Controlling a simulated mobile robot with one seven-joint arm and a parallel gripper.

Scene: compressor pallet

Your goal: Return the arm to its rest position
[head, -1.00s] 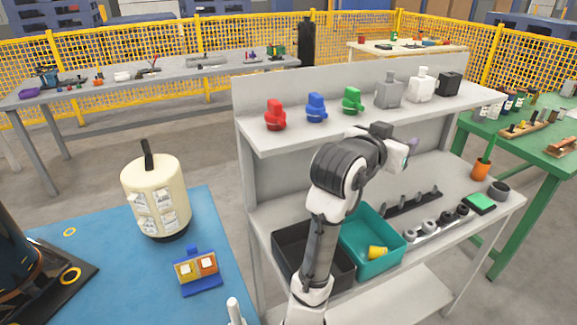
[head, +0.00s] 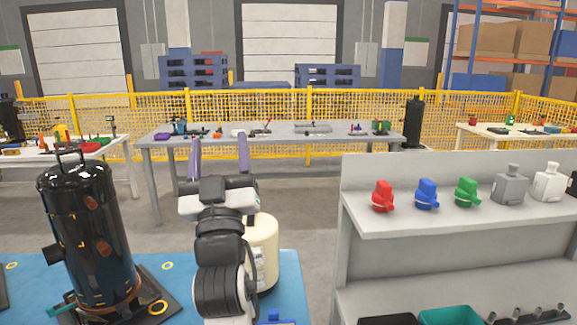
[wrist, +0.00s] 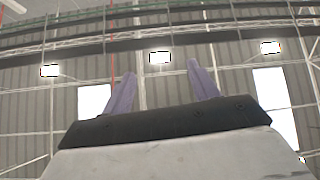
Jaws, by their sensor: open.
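My gripper (head: 219,158) is raised in front of me in the head view, its two purple fingers pointing up. It is open, with a wide empty gap between the fingers. In the wrist view my gripper (wrist: 162,88) shows the same two fingers apart against the ceiling and its lamps, with nothing between them. My arm stands upright in front of the cream cylinder (head: 262,252) and hides part of it.
A black compressor (head: 92,230) stands on the blue pallet surface (head: 290,290) left of my arm. At right is a grey shelf unit (head: 375,222) with red, blue and green parts on top. A grey table (head: 285,140) and yellow fence lie behind.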

